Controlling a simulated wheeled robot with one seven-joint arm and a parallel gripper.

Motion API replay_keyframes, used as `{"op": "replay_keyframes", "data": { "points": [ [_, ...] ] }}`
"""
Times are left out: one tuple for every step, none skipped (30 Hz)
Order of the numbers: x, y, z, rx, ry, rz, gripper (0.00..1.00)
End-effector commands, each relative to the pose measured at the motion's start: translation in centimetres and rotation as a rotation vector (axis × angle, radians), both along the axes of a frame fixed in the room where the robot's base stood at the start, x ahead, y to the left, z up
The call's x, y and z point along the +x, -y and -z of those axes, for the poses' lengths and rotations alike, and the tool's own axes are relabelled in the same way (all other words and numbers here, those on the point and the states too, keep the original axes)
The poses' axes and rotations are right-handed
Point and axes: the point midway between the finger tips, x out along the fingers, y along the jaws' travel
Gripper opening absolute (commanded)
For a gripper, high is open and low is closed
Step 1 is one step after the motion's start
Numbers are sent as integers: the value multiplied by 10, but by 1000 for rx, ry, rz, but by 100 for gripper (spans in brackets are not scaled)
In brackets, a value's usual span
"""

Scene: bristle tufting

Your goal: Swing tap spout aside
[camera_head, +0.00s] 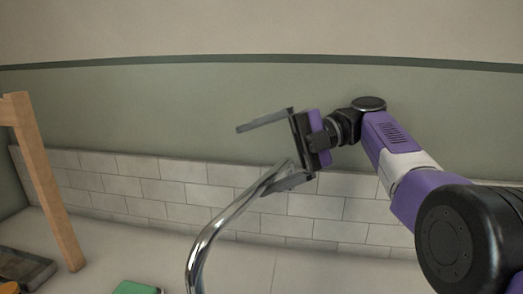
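The tap spout (211,236) is a shiny chrome curved tube. It rises from the bottom edge of the view and bends up to the right; its base is out of view. My gripper (251,157) is at the upper end of the spout, with its fingers pointing left and spread wide apart. The upper finger is clear of the spout. The lower finger is at the spout's end and overlaps it in the picture; I cannot tell whether they touch. Nothing is held between the fingers.
A wooden frame (48,185) stands at the left. A dark tray-like object (27,268) and a green item (137,287) lie on the pale counter (110,250). A white tiled wall (130,183) runs behind the spout. Free air lies left of my gripper.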

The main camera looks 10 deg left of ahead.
Motion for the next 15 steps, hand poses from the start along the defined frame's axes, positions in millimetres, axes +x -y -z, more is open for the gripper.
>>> {"op": "replay_keyframes", "data": {
  "points": [
    [-1,4,-93,147,68,0,68],
    [-1,4,-96,147,68,0,68],
    [-1,4,-102,147,68,0,68],
    [-1,4,-106,146,68,1,68],
    [-1,4,-111,146,69,1,68],
    [-1,4,-116,146,69,1,68],
    [-1,4,-121,146,69,1,68],
    [-1,4,-124,146,69,1,67],
    [-1,4,-130,147,69,1,42],
    [-1,4,-133,145,68,0,42],
    [-1,3,-135,143,66,-2,42],
    [-1,3,-138,141,64,-2,42],
    [-1,3,-140,140,62,-3,42],
    [-1,2,-142,139,61,-4,42],
    [-1,2,-145,137,60,-5,42]
  ]
}}
